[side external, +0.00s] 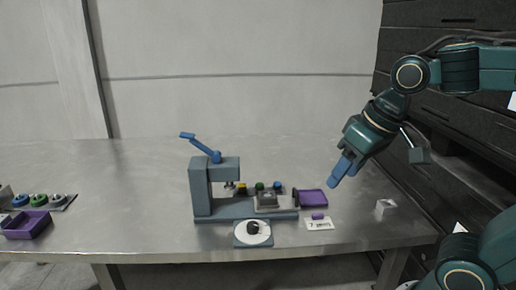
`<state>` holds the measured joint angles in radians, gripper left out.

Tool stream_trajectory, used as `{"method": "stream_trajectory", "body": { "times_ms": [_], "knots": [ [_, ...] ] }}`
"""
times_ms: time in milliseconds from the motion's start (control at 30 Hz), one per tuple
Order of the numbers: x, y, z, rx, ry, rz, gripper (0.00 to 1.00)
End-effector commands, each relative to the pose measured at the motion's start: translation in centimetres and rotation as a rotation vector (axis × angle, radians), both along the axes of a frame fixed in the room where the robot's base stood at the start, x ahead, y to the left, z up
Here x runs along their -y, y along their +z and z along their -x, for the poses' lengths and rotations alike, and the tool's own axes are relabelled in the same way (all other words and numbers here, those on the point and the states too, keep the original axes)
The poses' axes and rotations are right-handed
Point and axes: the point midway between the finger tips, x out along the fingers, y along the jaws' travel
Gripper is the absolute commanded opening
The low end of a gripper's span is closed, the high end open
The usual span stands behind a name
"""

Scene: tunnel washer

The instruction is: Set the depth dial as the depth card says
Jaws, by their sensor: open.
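The dial (262,239) is a white disc with a black knob, set on a blue-grey plate at the front of the press. The knob's exact setting is too small to read. A white card (311,226) lies on the table to the right of the dial. It shows what looks like a 7 followed by small dark marks that I cannot read. My gripper (340,174) has blue fingers and is open and empty. It is above the table, up and to the right of the card and well apart from the dial.
A grey press (202,190) with a raised blue lever (203,146) stands behind the dial. A purple container (312,198) is right of the press. A purple tray (27,226) and several coloured rings are at far left. The left-middle table is clear.

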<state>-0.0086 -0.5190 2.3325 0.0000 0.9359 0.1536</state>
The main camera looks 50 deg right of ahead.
Motion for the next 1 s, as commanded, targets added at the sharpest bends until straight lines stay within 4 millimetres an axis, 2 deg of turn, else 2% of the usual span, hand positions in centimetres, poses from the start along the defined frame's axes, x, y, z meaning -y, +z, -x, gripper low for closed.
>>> {"method": "stream_trajectory", "body": {
  "times_ms": [233, 467, 767, 1000],
  "knots": [
    [-0.2, 0.1, -4.9, -0.087, -0.110, -0.042, 0.52],
    [-0.5, -0.8, -9.4, -0.162, -0.218, -0.072, 0.52],
    [-1.0, -3.4, -15.3, -0.259, -0.361, -0.097, 0.52],
    [-1.4, -6.6, -19.5, -0.331, -0.475, -0.107, 0.52]
  ]
}}
